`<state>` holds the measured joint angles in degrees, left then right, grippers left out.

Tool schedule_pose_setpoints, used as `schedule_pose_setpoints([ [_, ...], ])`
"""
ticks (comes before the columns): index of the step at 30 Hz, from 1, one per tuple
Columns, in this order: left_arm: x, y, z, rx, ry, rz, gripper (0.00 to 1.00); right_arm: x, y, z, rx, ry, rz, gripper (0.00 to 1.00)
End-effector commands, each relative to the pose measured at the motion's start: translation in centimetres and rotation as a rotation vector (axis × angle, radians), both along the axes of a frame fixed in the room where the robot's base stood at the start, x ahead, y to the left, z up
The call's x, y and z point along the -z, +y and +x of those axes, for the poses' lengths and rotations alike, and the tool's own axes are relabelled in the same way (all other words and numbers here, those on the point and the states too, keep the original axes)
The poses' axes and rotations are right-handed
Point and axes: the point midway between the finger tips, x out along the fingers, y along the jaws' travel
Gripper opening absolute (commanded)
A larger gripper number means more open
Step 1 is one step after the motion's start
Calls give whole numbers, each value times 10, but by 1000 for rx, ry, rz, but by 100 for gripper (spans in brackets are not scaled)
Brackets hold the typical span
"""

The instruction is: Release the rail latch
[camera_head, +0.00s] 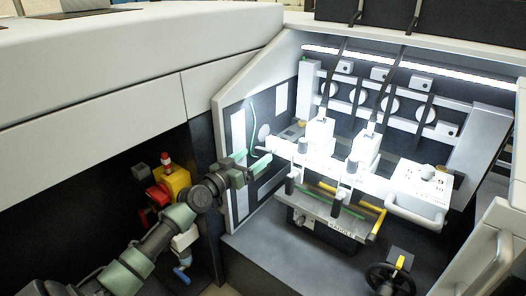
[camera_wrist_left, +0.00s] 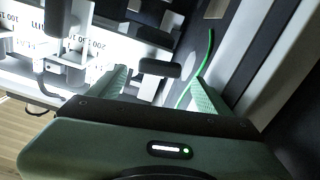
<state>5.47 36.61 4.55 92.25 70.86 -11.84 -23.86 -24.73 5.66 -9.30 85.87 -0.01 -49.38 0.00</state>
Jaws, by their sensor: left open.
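My left gripper (camera_head: 258,160) reaches in from the left side of the machine bay, at the left end of the white rail (camera_head: 325,171). Its two green fingers are apart in the left wrist view (camera_wrist_left: 160,80), with nothing clamped. A dark rounded bar (camera_wrist_left: 155,68) shows between and just beyond the fingertips; it may be the rail latch, but no label shows this. I cannot tell whether the fingers touch it. The white rail with printed scale numbers (camera_wrist_left: 103,48) lies left of the fingers. My right gripper is not in view.
Two white stitching heads (camera_head: 320,132) stand on the rail. A saddle with a yellow bar (camera_head: 372,222) and a black handwheel (camera_head: 391,278) are lower right. A green cable (camera_wrist_left: 209,55) hangs close to the right finger. A red-and-yellow switch (camera_head: 172,185) is beside my arm.

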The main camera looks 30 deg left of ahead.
Motion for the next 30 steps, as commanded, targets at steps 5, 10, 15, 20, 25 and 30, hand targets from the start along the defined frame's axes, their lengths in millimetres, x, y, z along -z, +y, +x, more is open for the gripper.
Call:
schedule_pose_setpoints([
  [5, -1, -3, 30, 2, -1, -3, 79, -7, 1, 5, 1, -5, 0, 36],
  [10, 1, -4, 48, 1, 1, -1, 79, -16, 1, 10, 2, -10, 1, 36],
  [15, 1, -5, 53, 2, 2, 0, 79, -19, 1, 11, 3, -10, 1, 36],
  [20, 1, -5, 53, 2, 3, 0, 79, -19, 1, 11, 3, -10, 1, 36],
  [25, 1, -5, 52, 2, 3, 0, 37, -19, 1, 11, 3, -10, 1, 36],
  [30, 1, -5, 52, 2, 3, -1, 17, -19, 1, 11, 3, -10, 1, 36],
])
